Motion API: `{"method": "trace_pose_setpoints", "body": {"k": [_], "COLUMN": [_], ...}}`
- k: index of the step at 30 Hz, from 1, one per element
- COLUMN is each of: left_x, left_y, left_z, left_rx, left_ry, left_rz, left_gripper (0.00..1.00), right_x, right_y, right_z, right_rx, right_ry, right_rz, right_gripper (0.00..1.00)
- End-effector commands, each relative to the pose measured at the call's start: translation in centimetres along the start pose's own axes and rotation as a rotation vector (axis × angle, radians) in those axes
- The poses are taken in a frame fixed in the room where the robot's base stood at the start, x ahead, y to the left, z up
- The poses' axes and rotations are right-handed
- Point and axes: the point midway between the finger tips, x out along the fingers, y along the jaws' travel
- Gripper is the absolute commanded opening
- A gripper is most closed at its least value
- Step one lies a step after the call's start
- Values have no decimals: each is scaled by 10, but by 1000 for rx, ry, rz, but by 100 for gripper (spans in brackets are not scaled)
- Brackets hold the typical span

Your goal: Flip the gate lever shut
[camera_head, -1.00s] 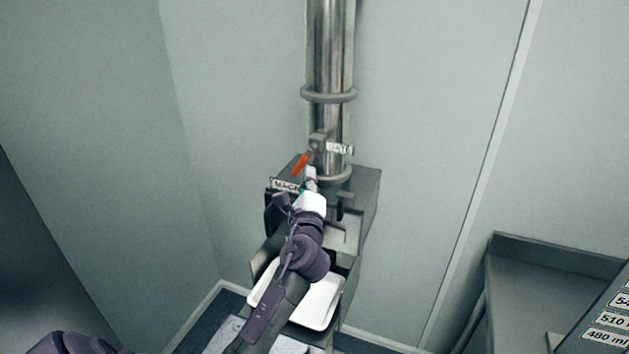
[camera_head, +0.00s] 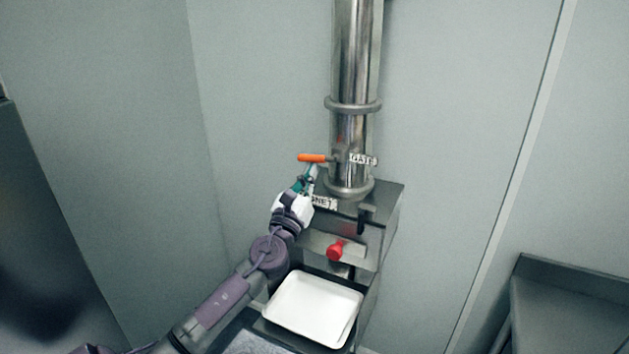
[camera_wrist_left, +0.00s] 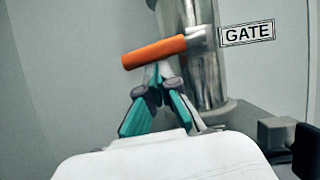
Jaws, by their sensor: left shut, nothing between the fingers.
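The gate lever (camera_head: 312,158) has an orange handle and sticks out to the left, about level, from the steel pipe (camera_head: 352,130) beside the GATE label (camera_head: 363,160). In the left wrist view the orange handle (camera_wrist_left: 153,52) crosses above my fingers, its left end slightly lower. My left gripper (camera_head: 314,170) is shut and empty, just under the handle. In the wrist view its teal and grey fingertips (camera_wrist_left: 158,72) meet at the handle's underside; whether they touch it I cannot tell. My right gripper is not in view.
Below the pipe stands a grey metal housing (camera_head: 388,200) with a partly hidden label and a red knob (camera_head: 336,250). A white tray (camera_head: 313,309) sits under it. A grey counter (camera_head: 570,300) is at right. The wall left of the lever is clear.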

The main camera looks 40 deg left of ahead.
Motion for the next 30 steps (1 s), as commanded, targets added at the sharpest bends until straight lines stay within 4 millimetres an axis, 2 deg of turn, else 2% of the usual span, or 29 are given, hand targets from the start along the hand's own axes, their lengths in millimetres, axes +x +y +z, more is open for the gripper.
{"method": "trace_pose_setpoints", "body": {"k": [10, 30], "left_x": [3, 3], "left_y": [4, 5], "left_z": [7, 6], "left_rx": [120, 136], "left_ry": [-2, -2], "left_rz": [-56, -64], "left_gripper": [0, 0], "right_x": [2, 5], "right_y": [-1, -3], "right_z": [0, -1], "right_rx": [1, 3], "right_ry": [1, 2], "right_rz": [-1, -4], "right_gripper": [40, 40]}}
